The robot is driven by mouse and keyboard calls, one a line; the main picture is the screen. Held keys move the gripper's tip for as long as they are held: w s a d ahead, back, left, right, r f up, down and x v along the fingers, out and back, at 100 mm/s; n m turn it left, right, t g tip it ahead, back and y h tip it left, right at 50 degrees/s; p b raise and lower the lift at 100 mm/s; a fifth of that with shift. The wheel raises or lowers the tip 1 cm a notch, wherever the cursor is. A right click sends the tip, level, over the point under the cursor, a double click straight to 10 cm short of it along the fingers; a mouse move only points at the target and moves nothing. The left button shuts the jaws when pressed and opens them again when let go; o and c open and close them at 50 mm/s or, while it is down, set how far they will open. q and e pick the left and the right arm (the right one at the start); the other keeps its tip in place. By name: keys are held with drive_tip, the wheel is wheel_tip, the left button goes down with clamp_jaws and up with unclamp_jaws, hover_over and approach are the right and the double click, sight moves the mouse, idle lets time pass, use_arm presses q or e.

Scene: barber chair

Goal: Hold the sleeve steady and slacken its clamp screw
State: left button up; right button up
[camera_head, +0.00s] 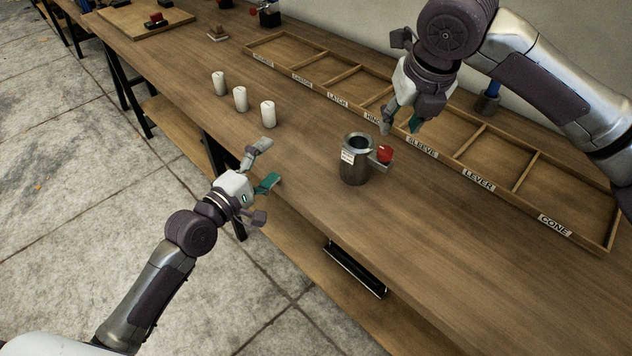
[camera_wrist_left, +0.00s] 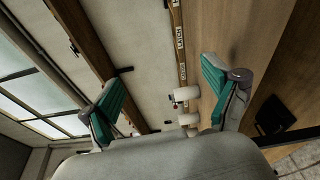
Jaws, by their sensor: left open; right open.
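The sleeve (camera_head: 355,162) is a dark grey metal cylinder with an open top, standing upright on the wooden bench. A small white label is on its side. Its clamp screw has a red knob (camera_head: 385,154) on a lug at the sleeve's right side. My left gripper (camera_head: 264,164) is open and empty, to the left of the sleeve and near the bench's front edge. Its two green-padded fingers also show spread apart in the left wrist view (camera_wrist_left: 165,95). My right gripper (camera_head: 400,124) is open and empty, above and behind the sleeve, apart from it.
Several white cylinders (camera_head: 240,99) stand in a row to the left. A labelled wooden compartment tray (camera_head: 500,160) runs along the back, including a SLEEVE label. The bench around the sleeve is clear.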

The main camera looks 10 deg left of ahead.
sight(365, 155)
use_arm(q)
drive_tip(key=d+n+g+h, duration=0.1)
drive_tip(key=d+n, duration=0.2)
drive_tip(key=n, duration=0.1)
drive_tip(key=s+d+f+n+g+h, duration=0.1)
drive_tip(key=d+n, duration=0.2)
drive_tip(key=n, duration=0.1)
drive_tip(key=d+f+n+h, duration=0.1)
drive_tip(key=d+n+h, duration=0.1)
drive_tip(key=d+n, duration=0.1)
drive_tip(key=shift+s+d+f+n+g, duration=0.2)
drive_tip(key=shift+s+n+g, duration=0.2)
drive_tip(key=shift+n, duration=0.3)
drive_tip(key=shift+d+n, duration=0.55)
drive_tip(key=shift+n, duration=0.05)
drive_tip(key=x, duration=1.3)
drive_tip(key=shift+d, duration=0.35)
drive_tip(key=shift+c, duration=0.2)
drive_tip(key=c, duration=1.4)
